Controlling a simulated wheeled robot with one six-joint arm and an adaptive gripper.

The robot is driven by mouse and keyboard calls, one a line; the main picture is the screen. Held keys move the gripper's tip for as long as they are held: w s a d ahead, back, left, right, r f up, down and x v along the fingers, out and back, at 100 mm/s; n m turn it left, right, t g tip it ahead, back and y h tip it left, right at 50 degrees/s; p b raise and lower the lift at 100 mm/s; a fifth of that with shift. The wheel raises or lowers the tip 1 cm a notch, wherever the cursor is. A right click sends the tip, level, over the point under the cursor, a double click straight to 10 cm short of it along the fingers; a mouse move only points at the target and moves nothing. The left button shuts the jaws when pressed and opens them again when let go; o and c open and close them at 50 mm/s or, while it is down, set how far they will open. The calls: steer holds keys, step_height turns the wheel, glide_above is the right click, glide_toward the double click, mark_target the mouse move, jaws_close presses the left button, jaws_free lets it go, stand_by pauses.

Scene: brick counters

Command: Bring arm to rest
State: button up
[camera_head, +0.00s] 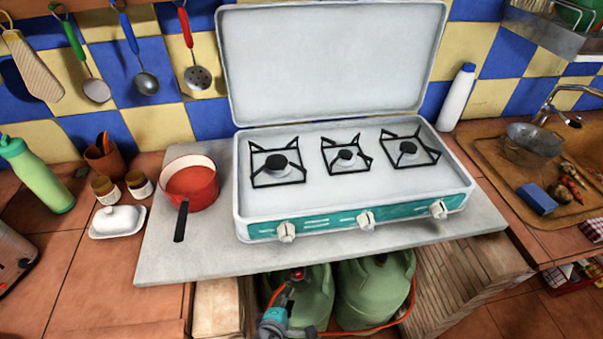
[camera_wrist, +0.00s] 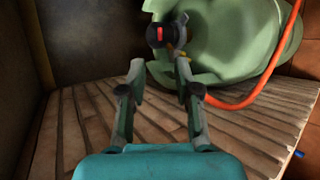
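My gripper (camera_wrist: 160,69) is open in the wrist view, its two fingers apart with nothing between them that I can see. Just beyond the fingertips is a black valve knob with a red mark (camera_wrist: 157,35), on top of a green gas bottle (camera_wrist: 230,40). I cannot tell whether a finger touches the valve. In the head view my gripper (camera_head: 284,300) is low in front of the counter, at the left green gas bottle (camera_head: 313,300). My arm is mostly out of view.
A stove (camera_head: 350,185) with its lid up stands on a grey slab (camera_head: 190,262) above the bottles. A red saucepan (camera_head: 200,190) sits left of it. An orange hose (camera_wrist: 250,95) runs by the bottle.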

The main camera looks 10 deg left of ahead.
steer(key=s+d+f+m+y, duration=0.2)
steer(key=s+d+m+y, duration=0.35)
steer(key=s+d, duration=1.2)
steer(key=s+d+r+m+t+h, duration=0.1)
steer(key=s+d+r+m, duration=0.2)
steer(key=r, duration=0.4)
steer(key=s+d+r+m+t+h, duration=0.1)
steer(key=s+d+r+m, duration=0.2)
steer(key=s+r+m, duration=0.3)
steer(key=s+d+r+m+t+h, duration=0.1)
steer(key=s+r+m, duration=0.3)
steer(key=r, duration=0.5)
steer(key=shift+s+d+r+t, duration=0.3)
steer(key=shift+d+r+t, duration=0.1)
steer(key=shift+d, duration=0.5)
